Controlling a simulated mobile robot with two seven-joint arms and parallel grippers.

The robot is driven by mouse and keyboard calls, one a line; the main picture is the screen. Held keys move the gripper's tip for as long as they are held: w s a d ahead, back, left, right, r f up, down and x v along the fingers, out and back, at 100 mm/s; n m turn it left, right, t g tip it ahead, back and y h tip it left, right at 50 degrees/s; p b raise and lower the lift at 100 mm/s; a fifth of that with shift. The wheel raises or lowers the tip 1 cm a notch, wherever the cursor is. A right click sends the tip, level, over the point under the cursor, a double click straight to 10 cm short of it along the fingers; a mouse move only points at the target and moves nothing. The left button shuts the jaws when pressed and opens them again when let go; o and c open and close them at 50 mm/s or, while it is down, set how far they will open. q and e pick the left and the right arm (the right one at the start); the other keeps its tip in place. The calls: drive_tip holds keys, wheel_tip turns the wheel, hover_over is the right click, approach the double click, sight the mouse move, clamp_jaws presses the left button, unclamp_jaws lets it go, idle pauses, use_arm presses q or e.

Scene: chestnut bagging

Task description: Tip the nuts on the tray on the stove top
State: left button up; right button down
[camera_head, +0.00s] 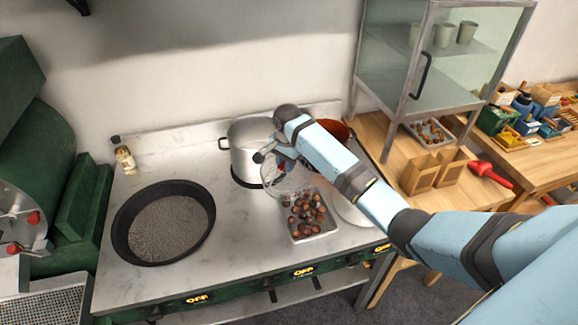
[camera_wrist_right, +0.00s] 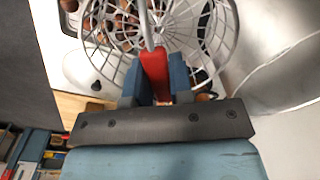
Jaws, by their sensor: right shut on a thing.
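A metal tray (camera_head: 322,234) lies on the stove top (camera_head: 255,243), with several brown nuts (camera_head: 306,213) on it. My right gripper (camera_head: 272,154) is shut on the red handle (camera_wrist_right: 154,72) of a wire skimmer. The skimmer's wire basket (camera_head: 288,178) hangs over the back end of the tray, beside the steel pot. In the right wrist view the basket (camera_wrist_right: 190,28) spreads beyond the fingers. Brown nuts show through and beside its wires; I cannot tell whether any lie in it. My left gripper is out of view.
A steel pot (camera_head: 247,160) stands behind the tray. A black pan (camera_head: 122,238) of grey grains is at left. A red-lined pot (camera_head: 336,130) is partly behind my arm. Right, a wooden table holds another nut tray (camera_head: 428,132), wooden boxes (camera_head: 420,174) and a red scoop (camera_head: 490,173).

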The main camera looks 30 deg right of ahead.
drive_tip(key=s+a+r, duration=0.2)
drive_tip(key=s+r, duration=0.3)
drive_tip(key=r, duration=0.2)
drive_tip(key=shift+s+a, duration=0.15)
drive_tip(key=shift+a, duration=0.2)
